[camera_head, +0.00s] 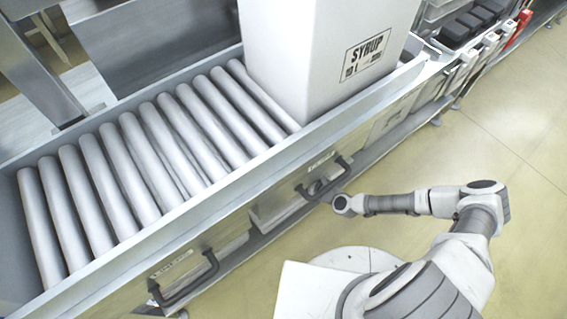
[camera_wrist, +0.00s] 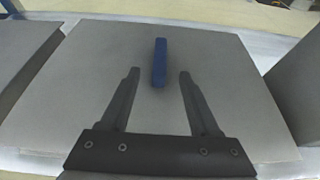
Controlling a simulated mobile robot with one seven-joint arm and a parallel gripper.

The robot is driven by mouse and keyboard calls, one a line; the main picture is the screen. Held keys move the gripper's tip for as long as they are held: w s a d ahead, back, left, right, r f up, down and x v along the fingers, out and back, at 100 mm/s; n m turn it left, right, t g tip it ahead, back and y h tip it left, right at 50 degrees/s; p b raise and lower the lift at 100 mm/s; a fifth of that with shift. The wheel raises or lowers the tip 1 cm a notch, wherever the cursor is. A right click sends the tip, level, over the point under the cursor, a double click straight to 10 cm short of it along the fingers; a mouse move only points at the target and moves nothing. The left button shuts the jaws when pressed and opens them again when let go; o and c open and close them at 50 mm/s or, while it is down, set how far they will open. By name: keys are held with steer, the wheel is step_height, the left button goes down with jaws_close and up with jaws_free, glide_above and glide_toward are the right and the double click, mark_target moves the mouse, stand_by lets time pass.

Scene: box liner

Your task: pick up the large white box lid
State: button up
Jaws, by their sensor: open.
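In the wrist view a wide, flat, pale grey panel, which looks like the large white box lid (camera_wrist: 225,70), lies below my gripper (camera_wrist: 159,73). A blue upright bar, like a handle (camera_wrist: 160,62), stands out from its middle. My gripper is open, with one dark finger on each side of the bar's line. The bar shows between and just beyond the fingertips; I cannot tell how much height separates them. Nothing is held. I cannot make out the lid or my gripper's fingers in the head view.
A large white box marked SYRUP (camera_head: 330,60) stands on the roller conveyor (camera_head: 150,150). Drawers with dark handles (camera_head: 185,280) line the conveyor's side. Grey blocks flank the panel at the left (camera_wrist: 25,55) and right (camera_wrist: 300,85). Floor (camera_head: 500,110) is clear at right.

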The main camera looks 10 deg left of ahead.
steer(key=shift+r+b+x, duration=0.15)
steer(key=shift+b+x, duration=0.4)
steer(key=shift+x, duration=1.7)
steer(key=shift+r+b+x, duration=0.15)
steer(key=shift+b+x, duration=0.35)
steer(key=shift+x, duration=1.75)
jaws_close()
